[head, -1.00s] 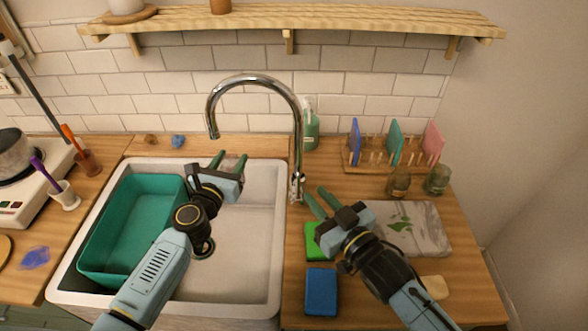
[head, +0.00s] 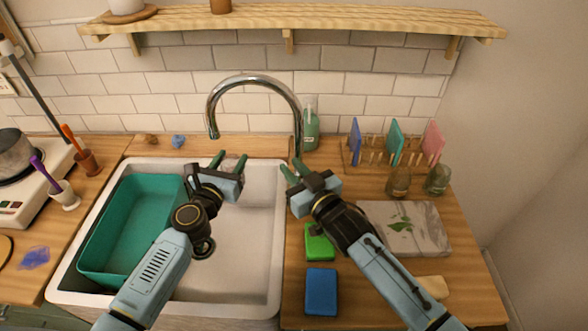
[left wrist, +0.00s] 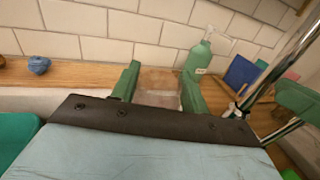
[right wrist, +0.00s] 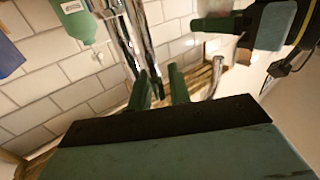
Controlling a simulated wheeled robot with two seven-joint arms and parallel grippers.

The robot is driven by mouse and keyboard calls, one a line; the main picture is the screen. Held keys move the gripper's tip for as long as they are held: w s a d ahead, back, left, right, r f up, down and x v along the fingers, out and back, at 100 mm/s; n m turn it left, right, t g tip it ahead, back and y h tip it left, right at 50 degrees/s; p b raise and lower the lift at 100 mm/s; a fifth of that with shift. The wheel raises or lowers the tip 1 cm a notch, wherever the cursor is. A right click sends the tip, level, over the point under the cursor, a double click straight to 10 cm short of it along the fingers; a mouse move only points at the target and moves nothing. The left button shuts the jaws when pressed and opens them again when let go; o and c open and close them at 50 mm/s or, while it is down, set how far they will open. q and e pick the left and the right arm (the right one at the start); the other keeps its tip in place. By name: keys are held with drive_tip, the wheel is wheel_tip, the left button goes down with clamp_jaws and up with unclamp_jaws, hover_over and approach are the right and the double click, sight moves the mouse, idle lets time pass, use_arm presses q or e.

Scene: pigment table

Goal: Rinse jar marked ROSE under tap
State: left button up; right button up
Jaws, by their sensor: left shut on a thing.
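My left gripper (head: 230,165) is shut on a translucent, pale pinkish jar (left wrist: 158,88), held upright-looking over the sink (head: 250,235), just below and right of the tap's spout end (head: 213,133). Its fingers cover both sides of the jar and no marking can be read. The chrome tap (head: 298,120) arches over the sink's back edge; no water shows from it. My right gripper (head: 293,170) is at the tap's lower post, its fingers a little apart. In the right wrist view the chrome post (right wrist: 128,45) stands right at the fingertips; the tap's handle is hidden in the head view.
A teal basin (head: 130,230) fills the sink's left side. A green soap bottle (head: 311,130) stands behind the tap.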

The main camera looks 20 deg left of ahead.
clamp_jaws()
drive_tip(key=shift+s+a+n+h, duration=0.15)
drive_tip(key=shift+a+n+h, duration=0.15)
drive_tip(key=shift+a+n, duration=0.35)
unclamp_jaws()
drive_tip(key=shift+f, duration=0.1)
